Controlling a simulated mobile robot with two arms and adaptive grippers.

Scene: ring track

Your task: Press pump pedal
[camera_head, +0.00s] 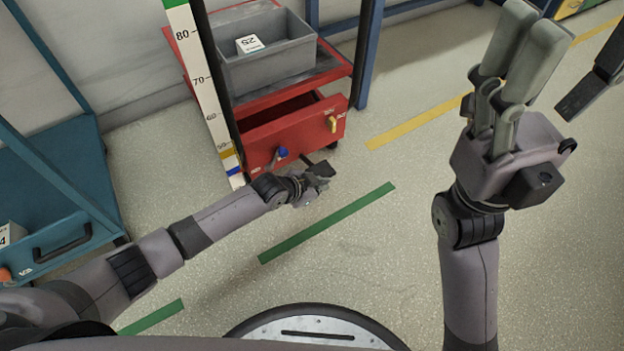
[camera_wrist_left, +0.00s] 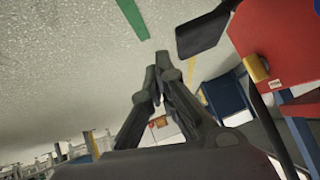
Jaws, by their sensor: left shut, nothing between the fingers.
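A flat black pedal (camera_head: 318,169) juts out low from the front of the red cart (camera_head: 295,131). The left wrist view shows it as a dark plate (camera_wrist_left: 205,32) beside the cart's red side. My left gripper (camera_head: 322,180) is at the pedal in the head view, its fingers partly hard to make out. In the left wrist view its fingertips (camera_wrist_left: 158,76) meet with nothing between them, and the pedal lies beyond them, up and to the right. Whether they touch it I cannot tell. My right gripper (camera_head: 530,30) is raised at the right, away from the cart, fingers pointing up.
The cart carries a grey bin (camera_head: 265,65) with a white block (camera_head: 249,44) inside. A height scale (camera_head: 205,85) stands at its left edge. A teal cabinet (camera_head: 50,190) is at the left. Green (camera_head: 328,222) and yellow (camera_head: 420,120) floor strips cross open floor.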

